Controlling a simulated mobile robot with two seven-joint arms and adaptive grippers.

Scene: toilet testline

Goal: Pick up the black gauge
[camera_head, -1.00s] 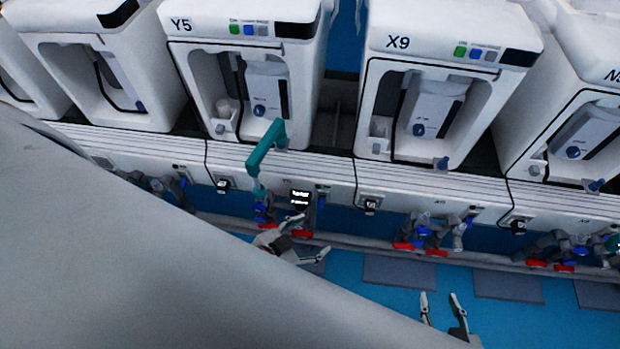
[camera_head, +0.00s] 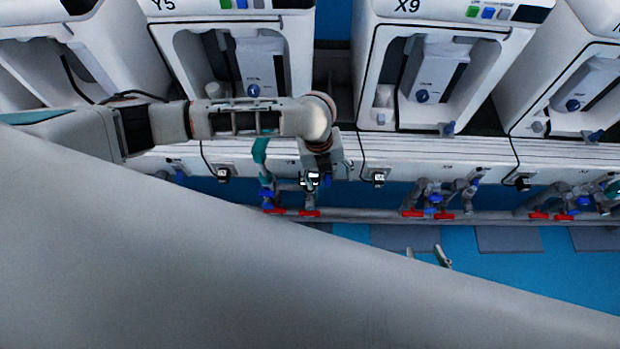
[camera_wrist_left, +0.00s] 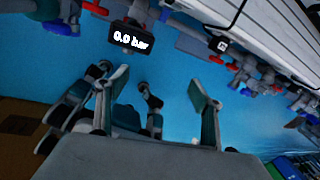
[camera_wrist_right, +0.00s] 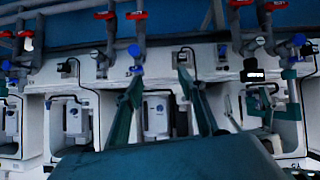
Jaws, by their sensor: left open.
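The black gauge (camera_wrist_left: 130,37) shows "0.0 bar" in the left wrist view, mounted among the pipe fittings. It lies beyond the fingertips of my left gripper (camera_wrist_left: 158,76), a little left of the gap between them. That gripper is open and empty. A lit black gauge (camera_wrist_right: 252,75) also shows in the right wrist view, to the right of my right gripper (camera_wrist_right: 159,83). My right gripper (camera_head: 427,254) is open and empty, low in front of the pipes.
White toilet test stations, including X9 (camera_head: 420,85), line the back. Pipes with red handles (camera_head: 443,216) and blue fittings run below them. The blue floor (camera_head: 520,265) is open in front.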

